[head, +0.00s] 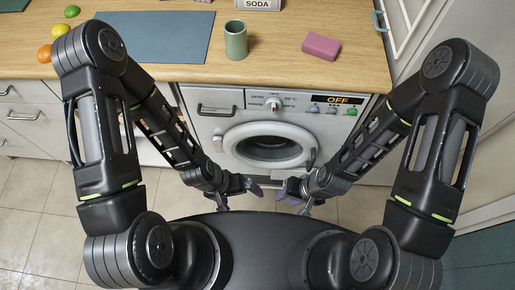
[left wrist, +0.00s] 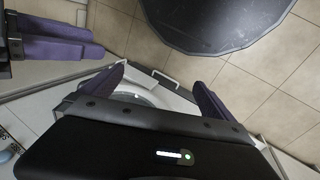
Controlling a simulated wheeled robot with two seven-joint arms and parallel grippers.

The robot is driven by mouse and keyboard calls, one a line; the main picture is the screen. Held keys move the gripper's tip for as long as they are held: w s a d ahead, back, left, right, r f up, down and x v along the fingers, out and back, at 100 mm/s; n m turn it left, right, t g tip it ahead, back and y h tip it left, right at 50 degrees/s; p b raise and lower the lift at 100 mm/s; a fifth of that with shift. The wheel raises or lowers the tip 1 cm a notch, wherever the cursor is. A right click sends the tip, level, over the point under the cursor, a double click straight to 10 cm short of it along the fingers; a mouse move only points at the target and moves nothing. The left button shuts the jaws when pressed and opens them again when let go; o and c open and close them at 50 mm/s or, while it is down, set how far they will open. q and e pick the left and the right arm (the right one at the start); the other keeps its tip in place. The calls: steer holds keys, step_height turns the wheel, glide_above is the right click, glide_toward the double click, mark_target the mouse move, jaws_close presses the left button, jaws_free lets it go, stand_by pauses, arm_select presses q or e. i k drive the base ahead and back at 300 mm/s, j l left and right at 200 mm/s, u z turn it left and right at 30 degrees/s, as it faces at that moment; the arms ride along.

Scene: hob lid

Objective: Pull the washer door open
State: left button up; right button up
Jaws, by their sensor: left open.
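The washer (head: 203,124) stands under the counter, with its round white-rimmed door (head: 240,158) facing me around dark glass. The door looks shut. My left gripper (head: 254,187) is open and empty, in front of and below the door in the head view. In the left wrist view its purple fingers stand wide apart (left wrist: 155,92), with part of a white curved rim behind them. My right gripper (head: 285,193) is close beside it, apart from the door; its finger gap is unclear.
The wooden counter (head: 280,72) holds a green cup (head: 236,40), a pink block (head: 320,46), a blue mat (head: 155,37) and several fruits at left. The washer's panel display (head: 338,100) reads OFF. Drawers are at left, a pale cabinet at right. Tiled floor (head: 30,220) is clear.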

mark_target(227, 144)
steer(key=k+j, duration=0.1)
steer(key=k, duration=0.35)
steer(key=z, duration=1.85)
